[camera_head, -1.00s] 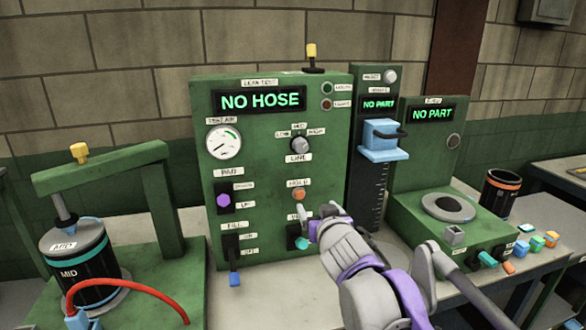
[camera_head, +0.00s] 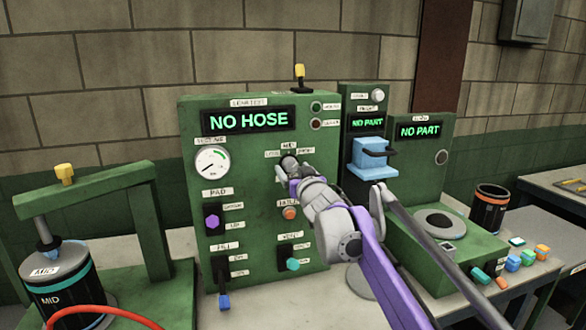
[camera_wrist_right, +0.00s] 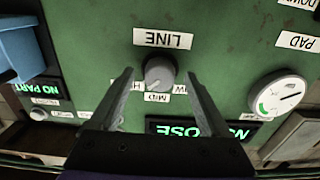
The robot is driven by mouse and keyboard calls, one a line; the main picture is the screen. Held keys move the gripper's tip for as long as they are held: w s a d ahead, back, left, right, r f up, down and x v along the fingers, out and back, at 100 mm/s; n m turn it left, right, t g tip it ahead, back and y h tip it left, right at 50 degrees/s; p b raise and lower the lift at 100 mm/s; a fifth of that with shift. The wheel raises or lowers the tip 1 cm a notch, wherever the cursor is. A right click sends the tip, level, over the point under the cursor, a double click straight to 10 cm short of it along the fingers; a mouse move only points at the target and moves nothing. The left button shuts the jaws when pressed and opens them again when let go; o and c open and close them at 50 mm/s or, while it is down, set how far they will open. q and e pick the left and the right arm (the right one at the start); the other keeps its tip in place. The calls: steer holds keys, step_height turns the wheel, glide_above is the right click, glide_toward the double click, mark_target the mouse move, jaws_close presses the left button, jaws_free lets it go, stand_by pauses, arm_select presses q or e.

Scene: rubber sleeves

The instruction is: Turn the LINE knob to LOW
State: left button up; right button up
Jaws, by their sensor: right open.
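The LINE knob (camera_head: 289,161) is a grey dial on the green leak-test panel (camera_head: 190,130). In the head view my right gripper (camera_head: 284,174) is at the knob and partly covers it. The upside-down right wrist view shows the knob (camera_wrist_right: 159,73) between the two open fingers (camera_wrist_right: 159,80), with a gap on each side. The LINE label (camera_wrist_right: 164,39) is above it there; the MID label (camera_wrist_right: 157,97) is below it, with the partly hidden HIGH and LOW labels on either side. I cannot tell the pointer's setting for sure. My left gripper is out of view.
The panel display (camera_head: 248,119) reads NO HOSE. An orange button (camera_head: 290,212) and a teal-handled switch (camera_head: 292,264) sit below the knob. A blue block (camera_head: 372,158) stands out to the right. A press (camera_head: 145,215) stands at the left.

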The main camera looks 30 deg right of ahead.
steer(key=shift+w, duration=0.4)
steer(key=shift+c, duration=0.3)
jaws_close()
